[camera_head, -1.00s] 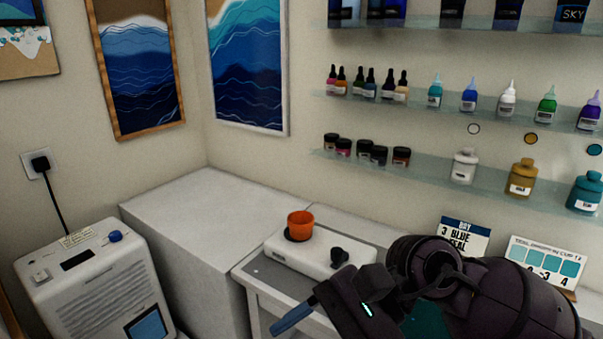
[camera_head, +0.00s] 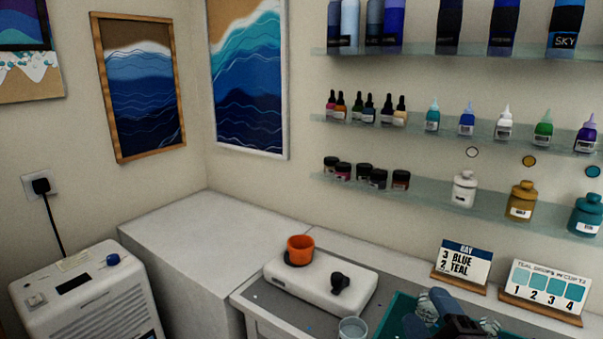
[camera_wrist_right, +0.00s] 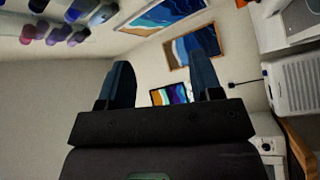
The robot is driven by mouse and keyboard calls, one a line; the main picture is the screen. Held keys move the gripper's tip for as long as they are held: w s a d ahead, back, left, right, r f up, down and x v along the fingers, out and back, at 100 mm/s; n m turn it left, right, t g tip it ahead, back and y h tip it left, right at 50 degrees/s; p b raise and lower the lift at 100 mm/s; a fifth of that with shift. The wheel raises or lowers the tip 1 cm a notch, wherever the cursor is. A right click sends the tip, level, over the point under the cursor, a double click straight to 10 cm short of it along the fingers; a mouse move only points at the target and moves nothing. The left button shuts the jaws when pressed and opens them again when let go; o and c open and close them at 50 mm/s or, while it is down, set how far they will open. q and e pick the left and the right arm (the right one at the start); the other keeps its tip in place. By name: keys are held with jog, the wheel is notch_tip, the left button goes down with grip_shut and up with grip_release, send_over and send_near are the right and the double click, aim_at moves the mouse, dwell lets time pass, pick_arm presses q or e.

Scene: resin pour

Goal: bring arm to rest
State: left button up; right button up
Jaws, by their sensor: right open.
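My right gripper (camera_wrist_right: 165,80) is open in the right wrist view, its two dark blue fingers apart with nothing between them. The wall and framed pictures show beyond the fingers. In the head view only a blue and black part of the right gripper (camera_head: 452,310) shows at the bottom edge, over a teal mat (camera_head: 402,308). The rest of that arm is out of the frame. My left gripper is not in view.
An orange cup (camera_head: 300,248) sits on a white device (camera_head: 318,281) with a black knob. A clear cup (camera_head: 352,330) stands in front. Sign cards (camera_head: 463,264) and (camera_head: 546,288) stand behind the mat. Shelves (camera_head: 420,192) hold several bottles. A white machine (camera_head: 85,290) stands left.

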jog(key=s+d+f+m+g+h, duration=0.2)
jog(key=s+d+f+m+g, duration=0.25)
jog(key=f, duration=0.25)
jog(key=s+d+f+m+g+h, duration=0.3)
jog(key=s+f+m+g, duration=0.15)
jog(key=f, duration=0.35)
jog(key=s+d+f+m+g+y, duration=0.1)
jog(key=s+f+m+g, duration=0.6)
jog(key=s, duration=0.6)
jog(key=w+f+n+t, duration=0.1)
jog(key=w+f+t, duration=0.2)
jog(key=f, duration=0.3)
jog(key=w+f+n+t+y, duration=0.1)
jog(key=w+f+t, duration=0.3)
jog(key=f, duration=0.1)
jog(key=shift+f+t, duration=0.3)
jog(key=shift+f, duration=0.1)
jog(key=shift+w+d, duration=0.1)
